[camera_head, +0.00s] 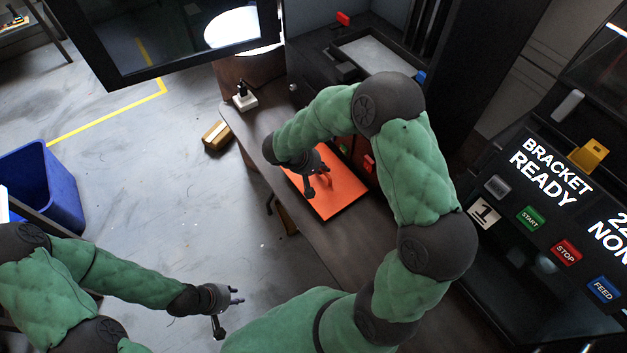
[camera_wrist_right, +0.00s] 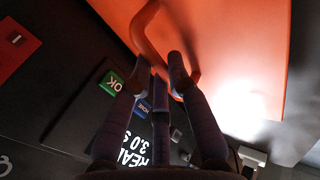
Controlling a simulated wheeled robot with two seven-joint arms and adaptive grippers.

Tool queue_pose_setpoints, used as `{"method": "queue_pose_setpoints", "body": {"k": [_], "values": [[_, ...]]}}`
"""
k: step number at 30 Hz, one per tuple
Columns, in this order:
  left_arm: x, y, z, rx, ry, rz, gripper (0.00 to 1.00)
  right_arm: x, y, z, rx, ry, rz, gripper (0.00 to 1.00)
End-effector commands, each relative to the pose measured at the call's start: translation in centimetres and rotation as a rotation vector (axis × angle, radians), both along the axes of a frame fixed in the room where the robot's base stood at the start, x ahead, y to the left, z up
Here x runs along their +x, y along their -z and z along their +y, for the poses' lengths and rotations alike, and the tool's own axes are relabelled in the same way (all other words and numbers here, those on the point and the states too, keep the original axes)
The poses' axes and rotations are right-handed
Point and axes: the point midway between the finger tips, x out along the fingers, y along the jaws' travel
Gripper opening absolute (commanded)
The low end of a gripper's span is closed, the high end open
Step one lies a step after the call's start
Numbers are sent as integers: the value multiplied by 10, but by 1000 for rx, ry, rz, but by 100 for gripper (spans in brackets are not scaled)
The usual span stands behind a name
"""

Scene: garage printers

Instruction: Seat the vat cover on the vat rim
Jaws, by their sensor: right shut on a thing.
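The vat cover is a flat orange plate with a dark edge (camera_head: 343,199) over the front part of the dark bench, with an orange loop handle. My right gripper (camera_head: 317,183) is shut on this handle. In the right wrist view the handle (camera_wrist_right: 147,27) runs down to the fingertips (camera_wrist_right: 165,72), and the plate (camera_wrist_right: 235,45) fills the upper right. Whether the plate touches the bench is unclear. A dark-rimmed tray with a pale grey inside, probably the vat (camera_head: 378,54), sits further back. My left gripper (camera_head: 230,308) is open and empty, low over the floor.
A black panel with START, STOP and FEED buttons (camera_head: 530,217) stands at the right. Green and red buttons (camera_head: 368,163) sit right beside the cover. A monitor (camera_head: 160,40) hangs at upper left. A blue bin (camera_head: 45,185) and cardboard box (camera_head: 216,136) stand on the floor.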

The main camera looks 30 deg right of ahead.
Motion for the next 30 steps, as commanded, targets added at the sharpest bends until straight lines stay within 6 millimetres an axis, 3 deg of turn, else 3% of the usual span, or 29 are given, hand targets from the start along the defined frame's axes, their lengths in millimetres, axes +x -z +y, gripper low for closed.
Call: {"method": "queue_pose_setpoints", "body": {"k": [21, 30], "values": [[0, -17, 0, 0, 0, 0, 30, 0, -32, 0, 0, 0, -1, 0], [0, -17, 0, 0, 0, 0, 30, 0, -33, 0, 0, -1, -1, 0]]}}
